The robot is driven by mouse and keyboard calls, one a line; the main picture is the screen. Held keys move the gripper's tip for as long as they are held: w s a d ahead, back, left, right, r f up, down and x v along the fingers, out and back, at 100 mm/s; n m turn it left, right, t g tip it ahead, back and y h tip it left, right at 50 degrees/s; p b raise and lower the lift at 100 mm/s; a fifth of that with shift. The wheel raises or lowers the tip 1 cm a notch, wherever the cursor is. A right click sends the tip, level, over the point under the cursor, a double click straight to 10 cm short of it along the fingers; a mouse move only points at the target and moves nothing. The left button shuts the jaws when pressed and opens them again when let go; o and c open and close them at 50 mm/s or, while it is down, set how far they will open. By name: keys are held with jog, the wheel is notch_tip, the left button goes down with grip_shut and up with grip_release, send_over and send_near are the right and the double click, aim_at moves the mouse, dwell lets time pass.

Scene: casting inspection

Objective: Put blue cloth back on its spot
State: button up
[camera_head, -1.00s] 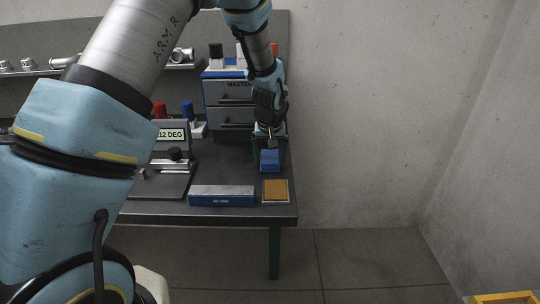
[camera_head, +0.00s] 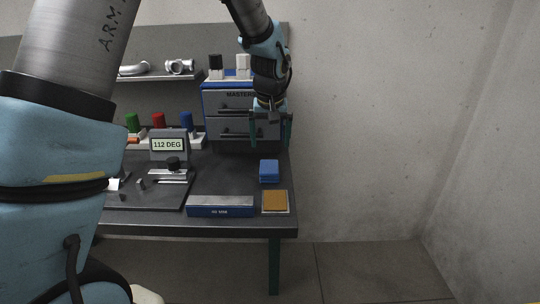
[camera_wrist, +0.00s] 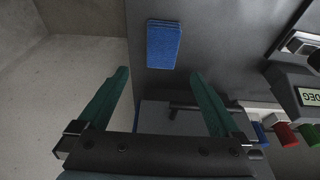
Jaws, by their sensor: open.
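The blue cloth (camera_head: 269,171) is a small folded stack lying on the dark bench top, near the bench's right edge. In the wrist view the blue cloth (camera_wrist: 163,44) lies beyond the fingertips, clear of both fingers. My gripper (camera_head: 271,146) is above and behind the cloth, in front of the drawer cabinet. In the wrist view my gripper (camera_wrist: 158,78) has its two green fingers wide apart with nothing between them. A marked spot for the cloth cannot be made out.
An orange-brown pad in a pale frame (camera_head: 275,202) and a long blue-fronted block (camera_head: 220,206) lie at the bench's front. A gauge with a "112 DEG" display (camera_head: 169,145) stands left. The drawer cabinet (camera_head: 228,103) stands behind. Bare bench surrounds the cloth.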

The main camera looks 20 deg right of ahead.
jog(key=a+r+n, duration=0.1)
jog(key=a+n, duration=0.1)
jog(key=a, duration=1.5)
jog(key=s+a+n, duration=0.1)
jog(key=s+a, duration=0.3)
jog(key=a, duration=0.5)
jog(key=s+a+f+g+y, duration=0.1)
jog(key=s+a, duration=0.4)
jog(key=a, duration=0.5)
jog(key=shift+s+f+n, duration=0.15)
jog(key=shift+n, duration=0.25)
jog(key=shift+a, duration=0.1)
